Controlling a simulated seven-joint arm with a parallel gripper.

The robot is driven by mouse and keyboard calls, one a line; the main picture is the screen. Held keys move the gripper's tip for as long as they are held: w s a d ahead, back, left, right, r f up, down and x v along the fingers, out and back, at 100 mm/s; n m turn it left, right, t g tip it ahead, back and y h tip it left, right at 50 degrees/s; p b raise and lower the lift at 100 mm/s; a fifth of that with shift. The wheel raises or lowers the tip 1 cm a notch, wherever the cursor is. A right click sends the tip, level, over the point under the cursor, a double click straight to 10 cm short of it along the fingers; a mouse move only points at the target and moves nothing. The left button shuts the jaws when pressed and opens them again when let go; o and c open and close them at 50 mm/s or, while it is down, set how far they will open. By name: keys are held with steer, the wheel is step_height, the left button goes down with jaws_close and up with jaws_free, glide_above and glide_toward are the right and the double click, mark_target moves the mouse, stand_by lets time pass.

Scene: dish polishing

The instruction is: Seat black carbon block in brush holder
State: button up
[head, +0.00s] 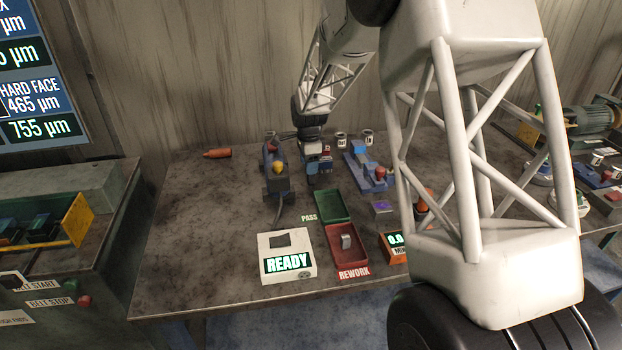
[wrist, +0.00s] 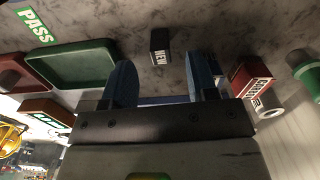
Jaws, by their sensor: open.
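A small black block (wrist: 160,45) marked NEW lies on the bench in the wrist view, just beyond and between my fingertips. My gripper (wrist: 160,72) is open, its two blue fingers apart with nothing held. In the head view, my gripper (head: 318,174) is over the back middle of the bench, and I cannot make out the black block there. A dark tool body (head: 276,172) with red and yellow parts and a cord stands left of it. A blue fixture (head: 368,182) with a red knob stands right of it. I cannot tell which one is the brush holder.
A green PASS tray (head: 333,206), a red REWORK tray (head: 360,270) holding a grey piece and a white READY box (head: 299,273) stand toward the front. A small purple-topped block (head: 382,208) sits behind an orange display (head: 391,240). The bench's left side (head: 200,220) is mostly clear.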

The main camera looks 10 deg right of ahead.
steer(key=shift+f, duration=1.8)
jaws_close()
steer(key=shift+r, duration=0.1)
step_height(320, 180, up, 10)
stand_by(0.3)
